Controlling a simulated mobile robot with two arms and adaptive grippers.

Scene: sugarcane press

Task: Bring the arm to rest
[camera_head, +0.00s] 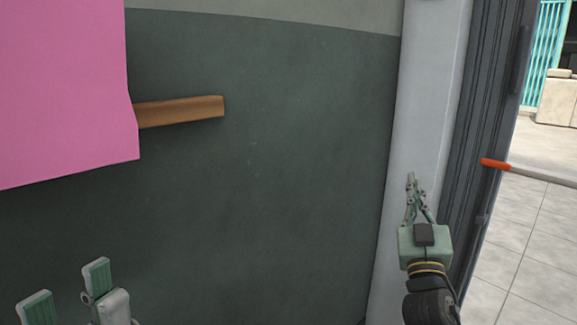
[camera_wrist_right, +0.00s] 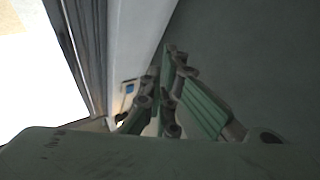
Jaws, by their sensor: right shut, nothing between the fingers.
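My right gripper (camera_head: 411,182) is at the right of the head view, pointing up in front of the pale pillar. Its fingers are together and empty. In the right wrist view its green-padded fingers (camera_wrist_right: 172,62) meet near the middle with nothing held. My left gripper (camera_head: 67,284) shows only in part at the lower left corner of the head view. Its two green-padded fingers stand well apart, with no object visible between them. The rest of the left arm is out of view.
A dark green wall (camera_head: 265,170) fills the middle. A wooden bar (camera_head: 185,111) juts out beside a pink sheet (camera_head: 60,90) at upper left. A pale pillar (camera_head: 425,100) and a dark door frame (camera_head: 490,80) with an orange handle (camera_head: 496,164) stand right. Tiled floor (camera_head: 530,245) lies beyond.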

